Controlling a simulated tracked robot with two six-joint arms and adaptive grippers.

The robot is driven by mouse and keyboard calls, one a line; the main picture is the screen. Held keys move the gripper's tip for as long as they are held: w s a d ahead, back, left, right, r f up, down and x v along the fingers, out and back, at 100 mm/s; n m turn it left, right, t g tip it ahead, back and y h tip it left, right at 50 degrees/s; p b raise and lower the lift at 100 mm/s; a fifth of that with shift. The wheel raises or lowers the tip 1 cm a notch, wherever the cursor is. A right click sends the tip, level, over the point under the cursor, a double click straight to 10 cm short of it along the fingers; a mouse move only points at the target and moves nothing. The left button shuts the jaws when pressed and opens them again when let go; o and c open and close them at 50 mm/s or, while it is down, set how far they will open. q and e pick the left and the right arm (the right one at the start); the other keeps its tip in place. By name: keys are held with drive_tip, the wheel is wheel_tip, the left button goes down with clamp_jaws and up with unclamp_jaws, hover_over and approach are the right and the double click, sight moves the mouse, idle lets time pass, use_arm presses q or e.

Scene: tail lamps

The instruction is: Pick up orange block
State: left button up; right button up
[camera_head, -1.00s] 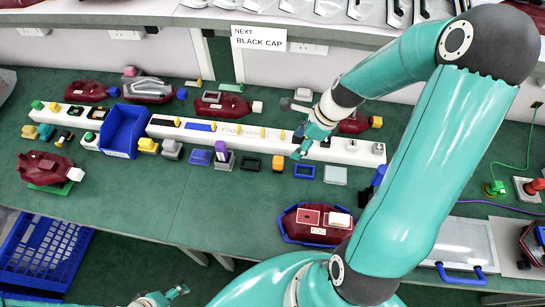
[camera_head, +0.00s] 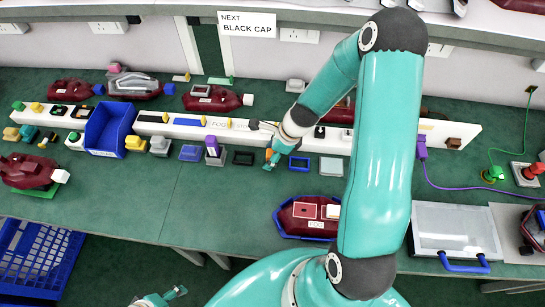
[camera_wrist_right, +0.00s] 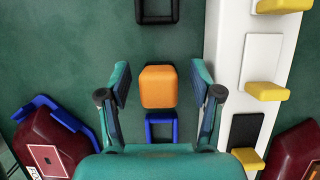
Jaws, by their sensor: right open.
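An orange block (camera_wrist_right: 158,87) with rounded corners sits on the green table in the right wrist view. My right gripper (camera_wrist_right: 160,80) is open, with one finger on each side of the block and a gap on both sides. In the head view my right gripper (camera_head: 270,160) is over the block's place in the row and mostly hides it; only a bit of orange shows. Whether the fingertips are at the block's height is hard to tell. My left gripper (camera_head: 172,295) shows only in part at the bottom edge, and its jaw opening is unclear.
A black frame (camera_head: 243,158) and a blue frame (camera_head: 299,163) lie on either side of the block. A white strip (camera_head: 200,128) with yellow tabs runs close behind. A dark red lamp (camera_head: 308,217) sits in a blue tray nearer me. A blue bin (camera_head: 106,130) stands left.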

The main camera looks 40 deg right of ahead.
sight(269, 151)
drive_tip(key=shift+w+a+f, duration=0.15)
drive_tip(key=shift+w+f, duration=0.05)
drive_tip(key=shift+f, duration=0.35)
clamp_jaws()
drive_tip(key=shift+r, duration=0.1)
wheel_tip(269, 151, up, 9)
drive_tip(key=p, duration=0.5)
drive_tip(key=shift+r, duration=0.1)
wheel_tip(269, 151, up, 11)
drive_tip(key=p, duration=0.1)
